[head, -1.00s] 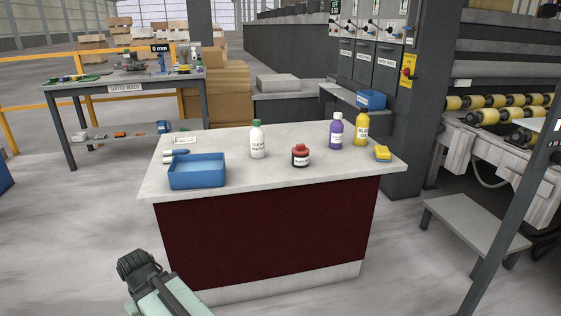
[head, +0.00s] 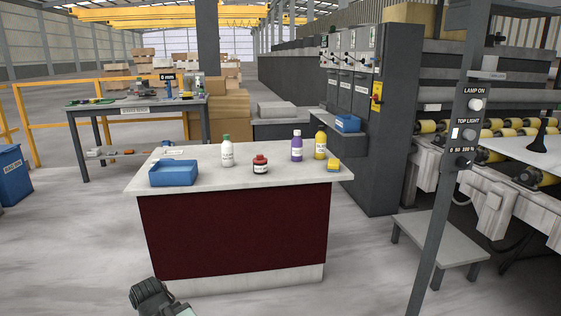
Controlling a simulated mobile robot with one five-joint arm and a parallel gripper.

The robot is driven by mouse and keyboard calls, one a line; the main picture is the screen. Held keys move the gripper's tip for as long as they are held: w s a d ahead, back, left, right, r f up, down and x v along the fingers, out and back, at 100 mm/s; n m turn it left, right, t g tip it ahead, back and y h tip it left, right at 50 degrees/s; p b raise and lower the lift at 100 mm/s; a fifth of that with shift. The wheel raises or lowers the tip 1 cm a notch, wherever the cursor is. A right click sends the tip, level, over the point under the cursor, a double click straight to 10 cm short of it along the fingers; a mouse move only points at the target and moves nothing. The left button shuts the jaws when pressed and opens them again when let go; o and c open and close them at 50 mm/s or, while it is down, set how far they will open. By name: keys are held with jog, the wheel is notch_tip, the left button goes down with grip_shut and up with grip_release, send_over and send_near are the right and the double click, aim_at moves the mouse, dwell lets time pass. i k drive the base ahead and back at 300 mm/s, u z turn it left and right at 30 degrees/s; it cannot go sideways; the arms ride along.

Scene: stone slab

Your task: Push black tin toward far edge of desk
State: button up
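The black tin (head: 260,166) has a red lid and a pale label. It stands upright on the light stone top of the desk (head: 215,180), near the middle and closer to the front edge than the bottles beside it. My gripper (head: 150,297) shows at the bottom of the head view, in front of the desk and well apart from the tin. It looks dark and bulky; its fingers cannot be made out, so its opening is unclear.
A blue tray (head: 173,173) and white bottle (head: 226,151) stand left of the tin. A purple bottle (head: 296,146), yellow bottle (head: 320,143) and yellow sponge (head: 334,167) stand right. A grey post (head: 450,200) rises at right; a low step (head: 440,240) stands beyond it.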

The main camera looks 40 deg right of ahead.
aim_at(258, 168)
jog(key=z, duration=0.5)
jog(key=i, duration=1.1)
jog(key=z, duration=0.25)
